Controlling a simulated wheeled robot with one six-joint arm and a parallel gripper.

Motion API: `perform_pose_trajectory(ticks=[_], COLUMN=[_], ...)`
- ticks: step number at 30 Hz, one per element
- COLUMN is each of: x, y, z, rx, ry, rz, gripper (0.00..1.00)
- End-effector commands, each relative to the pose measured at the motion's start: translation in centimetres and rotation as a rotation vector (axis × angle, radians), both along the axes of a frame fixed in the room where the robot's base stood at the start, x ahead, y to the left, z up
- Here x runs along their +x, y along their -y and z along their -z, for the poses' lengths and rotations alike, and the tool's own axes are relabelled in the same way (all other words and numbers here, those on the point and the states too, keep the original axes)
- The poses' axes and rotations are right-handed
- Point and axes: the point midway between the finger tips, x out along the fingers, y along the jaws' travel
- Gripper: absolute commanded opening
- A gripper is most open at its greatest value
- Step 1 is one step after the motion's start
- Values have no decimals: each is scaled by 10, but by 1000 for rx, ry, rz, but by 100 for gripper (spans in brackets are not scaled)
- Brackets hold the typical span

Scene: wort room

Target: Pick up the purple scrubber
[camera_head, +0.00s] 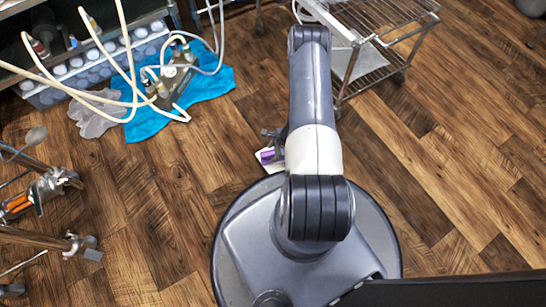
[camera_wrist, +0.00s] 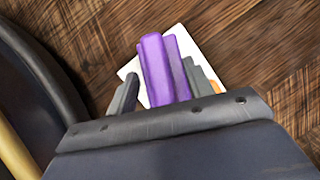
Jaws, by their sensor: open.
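The purple scrubber (camera_wrist: 158,68) stands out in the wrist view, between the two grey fingers of my gripper (camera_wrist: 160,78). The fingers are open, one on each side of it; I cannot tell whether either touches it. Its lower end is hidden by my gripper's body. In the head view only a small part of the scrubber (camera_head: 266,156) shows, left of my arm, with my gripper (camera_head: 271,139) partly hidden beside it. A white flat piece (camera_wrist: 190,44) lies under or behind the scrubber on the wooden floor.
A bit of orange (camera_wrist: 215,86) shows beside the right finger. In the head view, a blue cloth (camera_head: 209,88) with hoses and fittings lies at the upper left. A wire-shelf cart (camera_head: 385,15) stands at the upper right. Metal pipework (camera_head: 40,190) is at left. Floor at right is clear.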

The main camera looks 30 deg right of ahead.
Motion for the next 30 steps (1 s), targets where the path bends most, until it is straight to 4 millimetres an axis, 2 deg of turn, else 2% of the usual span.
perform_pose_trajectory(ticks=[1, 8, 25, 30], x=[1, 1, 1, 1], y=[-1, -2, -2, -2], z=[5, 4, 4, 4], rx=[0, 0, 0, 0], ry=[0, 1, 0, 1], rz=[-1, 0, 0, 0], gripper=[49, 48, 2, 0])
